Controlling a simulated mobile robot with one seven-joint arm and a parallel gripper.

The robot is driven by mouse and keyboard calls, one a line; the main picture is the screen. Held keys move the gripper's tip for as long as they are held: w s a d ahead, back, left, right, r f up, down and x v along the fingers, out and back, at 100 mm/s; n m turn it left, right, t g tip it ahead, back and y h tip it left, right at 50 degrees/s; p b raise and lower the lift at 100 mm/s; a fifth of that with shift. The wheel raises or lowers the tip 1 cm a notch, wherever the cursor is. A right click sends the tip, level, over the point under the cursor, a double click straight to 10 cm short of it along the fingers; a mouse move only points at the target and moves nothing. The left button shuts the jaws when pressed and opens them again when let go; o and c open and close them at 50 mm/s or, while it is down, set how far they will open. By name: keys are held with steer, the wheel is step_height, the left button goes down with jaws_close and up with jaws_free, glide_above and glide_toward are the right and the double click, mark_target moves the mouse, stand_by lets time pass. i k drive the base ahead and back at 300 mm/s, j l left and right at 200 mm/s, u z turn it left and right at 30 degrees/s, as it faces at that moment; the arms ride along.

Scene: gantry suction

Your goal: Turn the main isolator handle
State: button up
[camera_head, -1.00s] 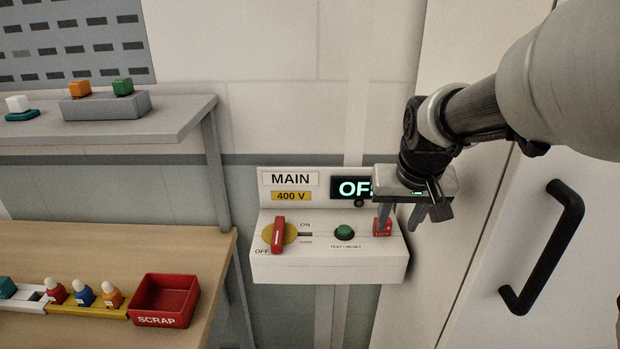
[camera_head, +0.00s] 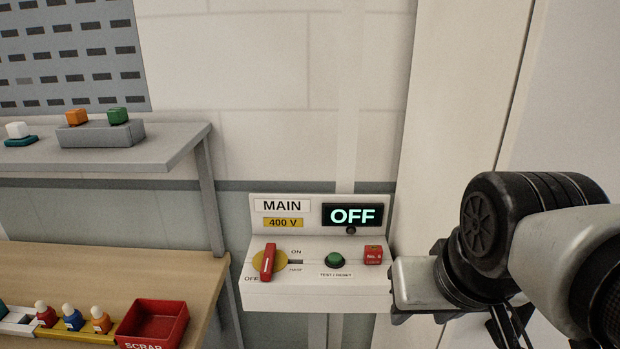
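The main isolator box (camera_head: 312,296) is white and mounted low on the wall, with a MAIN 400 V label. Its red handle (camera_head: 268,262) sits on a yellow disc and points up and slightly right, near the OFF mark. The display (camera_head: 352,215) reads OFF in green. A green TEST / RESET button (camera_head: 335,260) and a red padlock-like block (camera_head: 373,255) sit to the right of the handle. My gripper (camera_head: 425,318) is at the right of the box, apart from the handle. Its fingers are mostly hidden or turned away, so its opening cannot be judged.
A workbench (camera_head: 150,270) at left holds a red SCRAP bin (camera_head: 155,325) and several coloured bottles. A grey shelf (camera_head: 110,160) above carries small coloured blocks. White cabinet panels stand behind my arm at right. The space in front of the handle is clear.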

mark_target(266, 271)
steer(key=k+z, duration=0.15)
steer(key=z, duration=0.4)
steer(key=k+j+u, duration=0.1)
steer(key=u, duration=1.6)
steer(key=k+j, duration=0.05)
steer(key=j, duration=0.05)
